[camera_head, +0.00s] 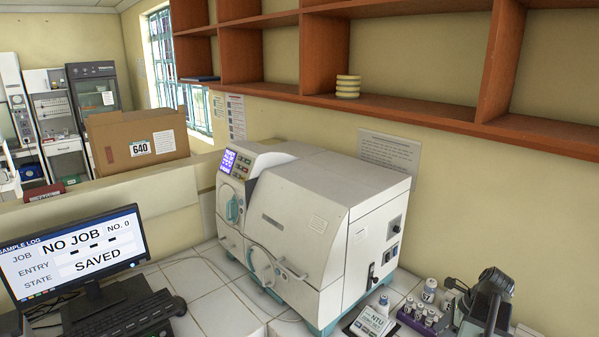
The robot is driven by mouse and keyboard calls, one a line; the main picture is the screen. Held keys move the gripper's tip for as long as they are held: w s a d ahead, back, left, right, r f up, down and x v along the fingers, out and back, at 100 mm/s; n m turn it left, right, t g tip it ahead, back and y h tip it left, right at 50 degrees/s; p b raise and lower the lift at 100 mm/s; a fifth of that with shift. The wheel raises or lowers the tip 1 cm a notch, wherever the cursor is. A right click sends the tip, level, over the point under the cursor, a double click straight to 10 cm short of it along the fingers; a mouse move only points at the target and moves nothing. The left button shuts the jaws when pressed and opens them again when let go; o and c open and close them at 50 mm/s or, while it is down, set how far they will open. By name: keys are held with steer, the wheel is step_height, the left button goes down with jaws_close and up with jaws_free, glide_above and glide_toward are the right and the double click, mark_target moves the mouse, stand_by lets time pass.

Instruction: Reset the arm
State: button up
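My gripper is not clearly to be seen in the head view, so its pose and fingers cannot be told. A large white incubator-like machine (300,215) with a lit purple display and teal base stands on the white tiled bench. Its covers look closed. A monitor (75,254) at the lower left reads "SAMPLE LOG", "NO JOB", "NO. 0" and "SAVED".
A keyboard (120,318) lies before the monitor. A small NTU meter (373,320), a purple rack (418,324) of vials and a dark grey device (487,304) stand at the lower right. A cardboard box (138,140) stands behind. Wooden shelves (420,112) overhang the bench.

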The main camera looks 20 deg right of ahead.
steer(key=w+a+f+n+g+b, duration=0.1)
steer(key=w+a+f+n+b, duration=0.2)
steer(key=w+a, duration=0.75)
steer(key=w+a+f+n+g+b, duration=0.1)
steer(key=w+a+f+n+b, duration=0.2)
steer(key=w+a, duration=0.8)
steer(key=s+a+f+n+h+b, duration=0.1)
steer(key=a+f+n, duration=0.1)
steer(key=a+n, duration=0.9)
steer(key=s+a+f+n+g+h+b, duration=0.1)
steer(key=a+f+n, duration=0.1)
steer(key=a+n, duration=0.9)
steer(key=a, duration=0.4)
steer(key=shift+s+a+f+n+g+h+b, duration=0.3)
steer(key=shift+s+f+h, duration=0.1)
steer(key=shift+d, duration=0.1)
